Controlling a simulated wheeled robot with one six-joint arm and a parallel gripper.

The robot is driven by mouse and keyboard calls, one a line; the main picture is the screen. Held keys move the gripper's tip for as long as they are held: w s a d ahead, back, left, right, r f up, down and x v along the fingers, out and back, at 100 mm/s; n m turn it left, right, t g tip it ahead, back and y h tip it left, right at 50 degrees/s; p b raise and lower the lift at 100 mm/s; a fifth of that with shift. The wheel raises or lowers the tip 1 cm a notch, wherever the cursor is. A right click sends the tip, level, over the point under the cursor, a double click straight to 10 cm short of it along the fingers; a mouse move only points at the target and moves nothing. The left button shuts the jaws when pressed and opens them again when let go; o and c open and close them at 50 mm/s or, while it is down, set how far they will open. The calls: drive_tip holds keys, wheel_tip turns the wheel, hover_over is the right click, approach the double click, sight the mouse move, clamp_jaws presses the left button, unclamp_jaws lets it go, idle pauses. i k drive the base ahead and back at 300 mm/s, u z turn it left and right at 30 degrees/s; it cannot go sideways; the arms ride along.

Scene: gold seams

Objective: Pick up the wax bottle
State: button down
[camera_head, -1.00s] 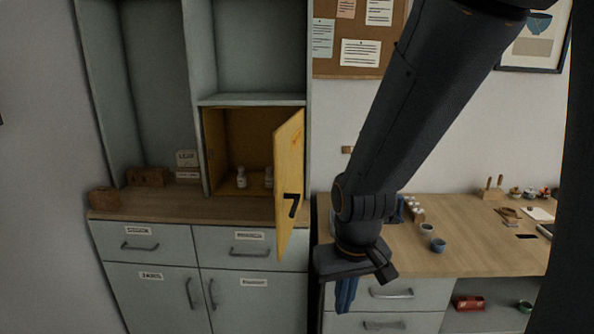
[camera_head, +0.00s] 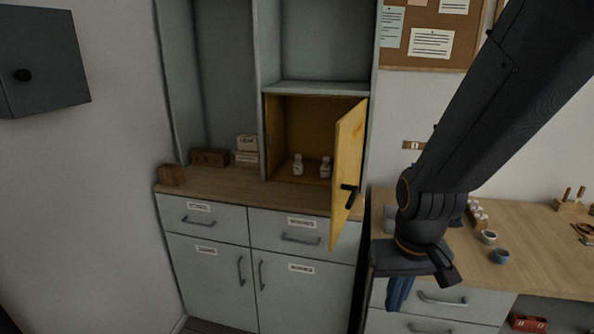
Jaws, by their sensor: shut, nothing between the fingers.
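Two small white bottles stand upright inside an open yellow-lined cupboard (camera_head: 290,118). One is on the left (camera_head: 298,165) and one on the right (camera_head: 325,168), close to the door. Their labels are too small to read, so I cannot tell which is the wax bottle. The yellow cupboard door (camera_head: 346,165) stands open toward me on the right side, with a dark handle on it. My gripper (camera_head: 399,296) is shut and empty, pointing down to the right of the door, in front of the drawers and apart from the bottles.
Wooden blocks (camera_head: 210,157) and small labelled boxes (camera_head: 247,150) stand on the counter (camera_head: 225,188) left of the cupboard. A dark wall box (camera_head: 45,65) hangs at the far left. Small cups (camera_head: 500,256) stand on the right worktop (camera_head: 545,255). The open door stands between my gripper and the bottles.

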sight(325, 168)
drive_tip(key=u, duration=2.4)
drive_tip(key=i, duration=1.4)
drive_tip(key=z, duration=3.45)
drive_tip(key=i, duration=0.4)
